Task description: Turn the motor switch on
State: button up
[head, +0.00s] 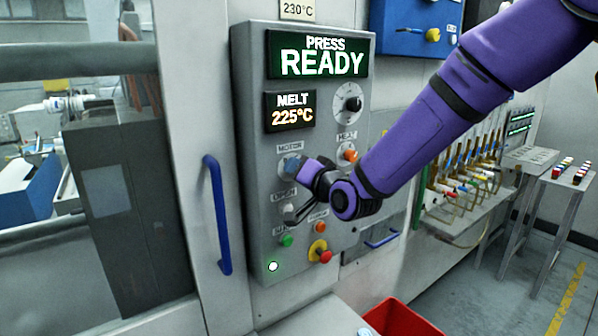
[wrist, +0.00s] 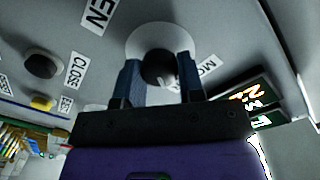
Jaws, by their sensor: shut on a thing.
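The motor switch is a dark round knob (wrist: 160,68) on a pale disc, beside the MOTOR label, in the wrist view. My gripper (wrist: 160,75) has its two blue fingers on either side of the knob and is shut on it. In the head view my gripper (head: 293,168) reaches the grey control panel (head: 254,200) just below the MOTOR label (head: 290,148). There the gripper mostly hides the switch. A pale mark shows on the knob's lower edge in the wrist view; its exact setting I cannot tell.
The panel's PRESS READY display (head: 318,55) is lit, and the MELT display (head: 290,111) reads 225°C. Other controls are close by: a black dial (head: 350,104), an orange HEAT button (head: 350,155), a red button (head: 325,256). A blue door handle (head: 217,215) stands out at left. A red bin (head: 400,318) is below.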

jog(key=shift+m, duration=0.4)
jog(key=o, duration=0.9)
jog(key=shift+s, duration=0.1)
jog(key=v, duration=1)
jog(key=shift+s+d, duration=0.2)
jog(key=shift+d, duration=0.1)
